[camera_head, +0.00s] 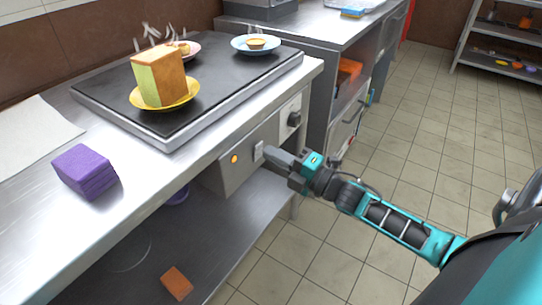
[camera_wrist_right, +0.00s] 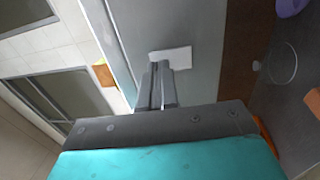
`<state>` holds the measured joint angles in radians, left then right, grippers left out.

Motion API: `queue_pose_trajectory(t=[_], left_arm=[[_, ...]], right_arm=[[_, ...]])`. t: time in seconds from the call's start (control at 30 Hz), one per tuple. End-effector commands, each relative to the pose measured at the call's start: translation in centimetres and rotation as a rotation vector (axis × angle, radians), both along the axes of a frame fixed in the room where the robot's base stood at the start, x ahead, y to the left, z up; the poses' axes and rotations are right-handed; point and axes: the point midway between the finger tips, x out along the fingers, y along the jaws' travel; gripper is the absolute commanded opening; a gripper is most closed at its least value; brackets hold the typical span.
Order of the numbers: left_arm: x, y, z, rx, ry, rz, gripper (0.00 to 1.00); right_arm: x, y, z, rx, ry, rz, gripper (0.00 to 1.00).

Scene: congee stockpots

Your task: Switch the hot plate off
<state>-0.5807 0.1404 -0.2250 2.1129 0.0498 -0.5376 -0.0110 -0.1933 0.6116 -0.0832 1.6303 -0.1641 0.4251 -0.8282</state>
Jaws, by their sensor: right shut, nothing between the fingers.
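The hot plate (camera_head: 150,122) is a wide black slab with a metal rim on the steel counter. Below it, the grey control panel (camera_head: 228,178) on the counter front carries a glowing orange light (camera_head: 234,159), a small white switch (camera_head: 258,150) and a dark knob (camera_head: 294,118). My right gripper (camera_head: 267,152) is shut and empty, its tips right at the switch. In the right wrist view the closed fingers (camera_wrist_right: 162,68) reach the lower edge of the white switch (camera_wrist_right: 172,57); I cannot tell if they touch. My left gripper is out of view.
A purple block (camera_head: 86,172) lies on the counter. The tiled floor (camera_head: 430,120) at right is clear.

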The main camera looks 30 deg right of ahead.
Motion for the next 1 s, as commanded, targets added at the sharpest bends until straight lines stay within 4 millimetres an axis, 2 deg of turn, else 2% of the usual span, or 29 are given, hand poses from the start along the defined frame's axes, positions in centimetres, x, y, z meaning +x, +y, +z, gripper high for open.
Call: queue_pose_trajectory(t=[0.2,0.53,0.73,0.8,1.0], left_arm=[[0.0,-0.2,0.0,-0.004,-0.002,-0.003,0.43],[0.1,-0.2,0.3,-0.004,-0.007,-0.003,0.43],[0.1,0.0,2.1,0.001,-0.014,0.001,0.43],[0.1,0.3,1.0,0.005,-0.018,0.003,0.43],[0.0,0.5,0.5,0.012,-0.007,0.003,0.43]], right_arm=[[1.1,0.4,0.1,0.000,0.000,0.000,0.00],[1.1,0.4,0.2,-0.001,0.002,0.000,0.00],[1.6,0.6,1.1,-0.018,0.046,0.001,0.00],[1.5,0.6,0.3,-0.016,0.042,0.001,0.00],[1.5,0.6,0.4,-0.015,0.039,0.000,0.00]])
